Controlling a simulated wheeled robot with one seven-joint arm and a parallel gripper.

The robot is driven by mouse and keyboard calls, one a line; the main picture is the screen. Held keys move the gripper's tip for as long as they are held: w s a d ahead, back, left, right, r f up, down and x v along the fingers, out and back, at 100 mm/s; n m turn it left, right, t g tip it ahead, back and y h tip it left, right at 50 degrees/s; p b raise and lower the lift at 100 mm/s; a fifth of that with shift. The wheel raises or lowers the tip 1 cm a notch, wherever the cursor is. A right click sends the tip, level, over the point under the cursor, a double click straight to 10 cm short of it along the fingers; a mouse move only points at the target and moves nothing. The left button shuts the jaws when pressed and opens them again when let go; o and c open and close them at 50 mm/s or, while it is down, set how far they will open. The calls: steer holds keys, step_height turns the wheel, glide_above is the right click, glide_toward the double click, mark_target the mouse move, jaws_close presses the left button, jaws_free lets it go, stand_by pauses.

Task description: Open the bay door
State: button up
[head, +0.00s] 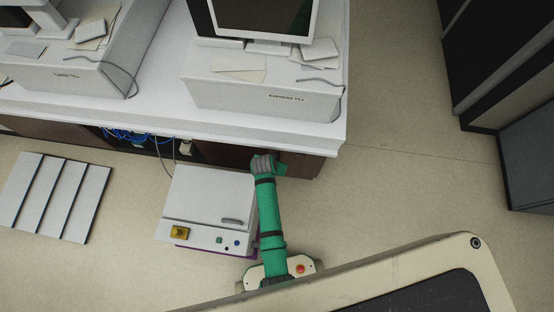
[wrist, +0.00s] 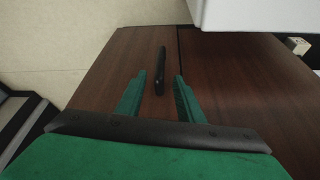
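The bay door (wrist: 115,75) is a dark brown wood panel under the counter, with a vertical black bar handle (wrist: 160,66) near a dark seam on its right. In the head view, brown panelling (head: 302,165) shows under the counter's right end, partly hidden by my arm and the counter top. My gripper (wrist: 160,77) is open, its two green fingers apart, pointing at the panel. The handle appears between the fingertips in the wrist view, and I cannot tell whether they touch it. The door looks shut. The fingertips are hidden in the head view.
A white box (head: 208,207) with a yellow switch stands on the floor left of my arm. Blue cables (head: 130,136) hang in an open space under the counter (head: 150,118). A slatted grey panel (head: 55,197) lies further left. Floor right of the counter is clear up to dark cabinets (head: 500,60).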

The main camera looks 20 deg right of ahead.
steer(key=x, duration=1)
steer(key=shift+d, duration=0.1)
steer(key=shift+c, duration=0.7)
jaws_close()
